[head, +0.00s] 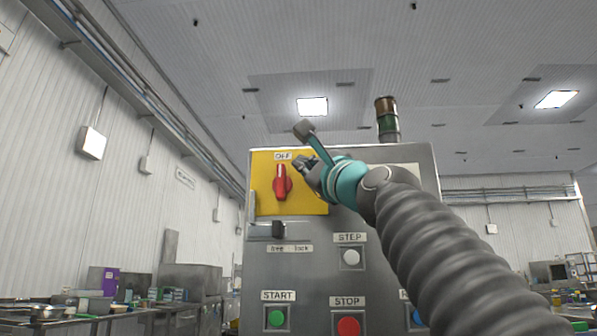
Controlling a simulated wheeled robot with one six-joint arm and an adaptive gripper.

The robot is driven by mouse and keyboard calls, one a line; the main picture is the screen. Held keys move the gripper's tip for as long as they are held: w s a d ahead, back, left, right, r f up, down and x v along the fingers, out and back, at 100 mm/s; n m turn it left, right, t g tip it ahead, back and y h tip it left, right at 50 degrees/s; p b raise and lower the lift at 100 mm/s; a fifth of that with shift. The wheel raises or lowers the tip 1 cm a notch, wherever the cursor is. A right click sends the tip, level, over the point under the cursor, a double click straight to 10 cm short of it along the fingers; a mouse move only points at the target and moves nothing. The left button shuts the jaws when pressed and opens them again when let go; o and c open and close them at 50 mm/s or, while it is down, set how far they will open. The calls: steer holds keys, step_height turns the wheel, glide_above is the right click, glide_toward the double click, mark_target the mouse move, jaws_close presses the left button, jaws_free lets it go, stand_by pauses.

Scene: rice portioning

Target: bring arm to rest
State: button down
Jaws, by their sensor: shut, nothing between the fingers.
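My arm reaches up from the lower right of the head view. My gripper (300,163) is at its end, in front of the upper part of a grey control panel (309,295). It is small in the picture, shut and empty. It is just right of a red rotary switch (282,183) on a yellow plate (262,205), and looks apart from the switch. The switch handle is upright, below the label OFF. The gripper and wrist hide the plate's right part, and my arm hides much of the panel's right side.
The panel carries a dark latch (279,230), a white STEP button (351,257), a green START button (276,318) and a red STOP button (348,327). A signal lamp (388,123) stands on top. Cluttered worktables (60,322) are at the left. The space above is free.

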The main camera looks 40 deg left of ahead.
steer(key=s+d+b, duration=0.2)
steer(key=d, duration=0.6)
steer(key=shift+b, duration=0.4)
steer(key=shift+d+f, duration=0.1)
